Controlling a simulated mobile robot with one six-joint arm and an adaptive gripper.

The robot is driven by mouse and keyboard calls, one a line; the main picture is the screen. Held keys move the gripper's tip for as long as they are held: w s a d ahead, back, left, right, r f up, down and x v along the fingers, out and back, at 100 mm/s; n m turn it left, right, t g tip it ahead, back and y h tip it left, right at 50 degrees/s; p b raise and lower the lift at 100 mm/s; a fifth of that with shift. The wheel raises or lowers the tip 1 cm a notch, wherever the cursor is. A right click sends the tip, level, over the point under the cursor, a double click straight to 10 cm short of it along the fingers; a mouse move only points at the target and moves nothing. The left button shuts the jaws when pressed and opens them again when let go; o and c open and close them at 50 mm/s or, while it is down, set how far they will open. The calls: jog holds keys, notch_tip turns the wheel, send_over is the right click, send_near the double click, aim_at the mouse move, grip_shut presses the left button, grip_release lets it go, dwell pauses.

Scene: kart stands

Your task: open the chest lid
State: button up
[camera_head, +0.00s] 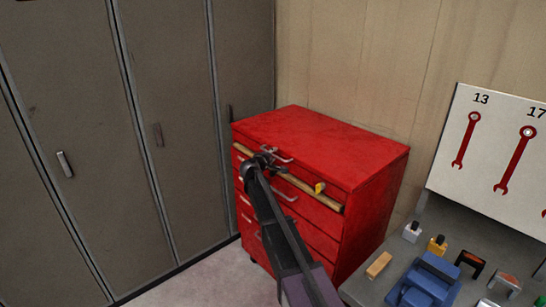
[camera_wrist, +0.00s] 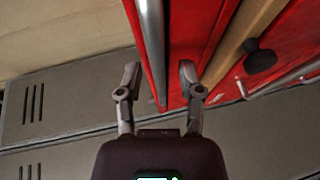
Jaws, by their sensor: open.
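The red chest (camera_head: 375,185) stands in the corner, with its lid (camera_head: 315,135) down flat on top. A grey metal handle (camera_head: 284,159) is at the lid's front edge. My gripper (camera_head: 266,157) is at the front of the chest, close to this handle, and my arm hides part of the drawer fronts. In the wrist view my gripper (camera_wrist: 160,74) is open, and the grey handle bar (camera_wrist: 151,40) runs between its fingers, nearer the left one. I cannot tell whether a finger touches it. The red chest (camera_wrist: 192,35) fills the space beside the bar.
A wooden strip (camera_head: 325,200) with a yellow piece (camera_head: 320,188) runs along the chest front, above several drawers. Grey lockers (camera_head: 70,110) stand at the left. A grey bench (camera_head: 365,290) with a blue vise (camera_head: 428,282) and small items is at the right, below a wrench board (camera_head: 500,130).

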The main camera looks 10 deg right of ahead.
grip_shut()
jog(key=shift+a+r, duration=0.1)
jog(key=shift+r, duration=0.1)
